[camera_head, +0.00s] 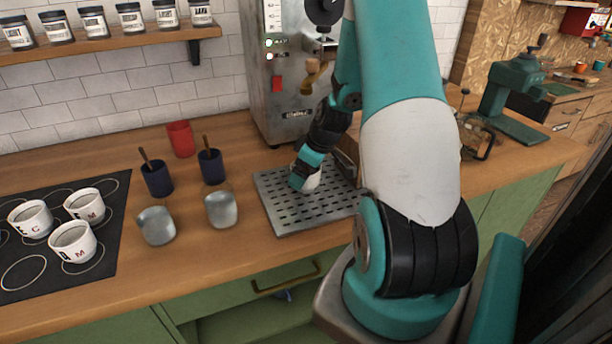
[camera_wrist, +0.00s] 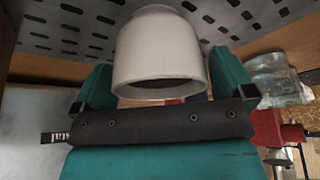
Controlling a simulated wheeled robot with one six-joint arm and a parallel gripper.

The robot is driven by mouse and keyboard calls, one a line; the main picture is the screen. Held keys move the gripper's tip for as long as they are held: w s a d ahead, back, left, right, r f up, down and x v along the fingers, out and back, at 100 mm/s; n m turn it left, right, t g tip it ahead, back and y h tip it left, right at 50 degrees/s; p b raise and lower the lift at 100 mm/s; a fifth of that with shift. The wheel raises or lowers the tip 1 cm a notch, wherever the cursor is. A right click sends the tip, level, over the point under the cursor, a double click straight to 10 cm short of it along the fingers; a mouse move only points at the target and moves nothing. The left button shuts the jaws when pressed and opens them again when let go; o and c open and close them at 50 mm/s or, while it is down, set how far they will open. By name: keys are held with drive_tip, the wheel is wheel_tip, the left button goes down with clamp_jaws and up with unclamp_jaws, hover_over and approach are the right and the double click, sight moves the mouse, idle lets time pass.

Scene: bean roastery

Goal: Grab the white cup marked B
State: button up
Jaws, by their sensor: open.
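A white cup (camera_wrist: 160,45) fills the space between my gripper's fingers in the wrist view, by the perforated metal drip tray (camera_head: 282,207). No letter shows on it, so I cannot tell if it is marked B. In the head view my gripper (camera_head: 306,178) is low over the tray, with a bit of white showing at its end. In the wrist view the teal fingers (camera_wrist: 163,82) stand apart, one on each side of the cup. Three white cups with small letters, a left one (camera_head: 31,219), a rear one (camera_head: 84,206) and a front one (camera_head: 73,242), stand on the black mat.
The steel coffee machine (camera_head: 290,90) stands behind the tray. Two grey cups (camera_head: 156,226) (camera_head: 221,210), two dark blue cups (camera_head: 157,179) (camera_head: 211,167) with handles sticking out, and a red cup (camera_head: 181,139) stand left of it. A green device (camera_head: 508,100) is at right.

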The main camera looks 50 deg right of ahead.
drive_tip(key=shift+w+f, duration=0.25)
drive_tip(key=shift+f, duration=0.3)
drive_tip(key=shift+a, duration=0.1)
drive_tip(key=shift+r, duration=0.1)
drive_tip(key=c, duration=1.1)
